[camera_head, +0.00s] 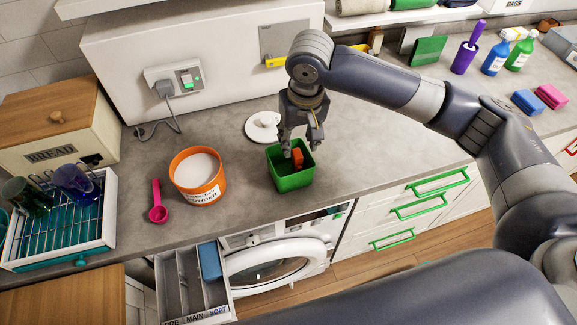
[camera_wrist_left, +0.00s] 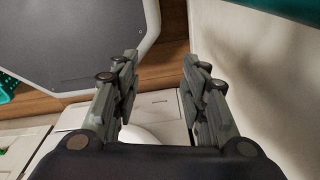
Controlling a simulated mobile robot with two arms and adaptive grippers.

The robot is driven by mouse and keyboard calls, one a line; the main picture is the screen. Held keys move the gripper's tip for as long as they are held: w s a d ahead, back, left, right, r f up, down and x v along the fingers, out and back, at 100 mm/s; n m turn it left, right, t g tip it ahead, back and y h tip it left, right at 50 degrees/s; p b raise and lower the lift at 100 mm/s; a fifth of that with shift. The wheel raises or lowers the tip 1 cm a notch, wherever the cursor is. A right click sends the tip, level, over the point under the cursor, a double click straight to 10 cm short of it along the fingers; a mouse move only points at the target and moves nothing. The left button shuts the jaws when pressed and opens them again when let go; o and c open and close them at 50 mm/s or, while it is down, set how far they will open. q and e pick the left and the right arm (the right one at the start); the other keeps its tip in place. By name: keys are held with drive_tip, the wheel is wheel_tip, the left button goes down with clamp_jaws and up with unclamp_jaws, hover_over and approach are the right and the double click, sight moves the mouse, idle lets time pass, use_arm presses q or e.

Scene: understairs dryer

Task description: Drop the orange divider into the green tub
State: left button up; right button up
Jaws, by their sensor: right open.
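The green tub (camera_head: 293,181) stands on the grey worktop near its front edge. The orange divider (camera_head: 297,157) is inside the tub, and its top shows above the far part of the opening. My right gripper (camera_head: 300,147) points down over the tub with its fingers spread at the rim, next to the divider. It is open; whether a finger touches the divider is hard to tell. My left gripper (camera_wrist_left: 160,85) shows only in the left wrist view, open and with nothing between its fingers.
An orange powder tub (camera_head: 197,178) and a pink scoop (camera_head: 157,203) stand left of the green tub. A white lid (camera_head: 263,126) lies behind it. Below, a detergent drawer (camera_head: 193,284) is pulled out beside the washer door (camera_head: 275,266). The worktop right of the tub is clear.

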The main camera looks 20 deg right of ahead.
use_arm(q)
drive_tip(key=shift+w+d, duration=0.15)
drive_tip(key=shift+d, duration=0.1)
use_arm(e)
wheel_tip(320, 180, up, 12)
drive_tip(key=s, duration=0.1)
drive_tip(key=shift+s, duration=0.4)
use_arm(q)
drive_tip(key=shift+d, duration=0.1)
use_arm(e)
drive_tip(key=shift+f, duration=0.15)
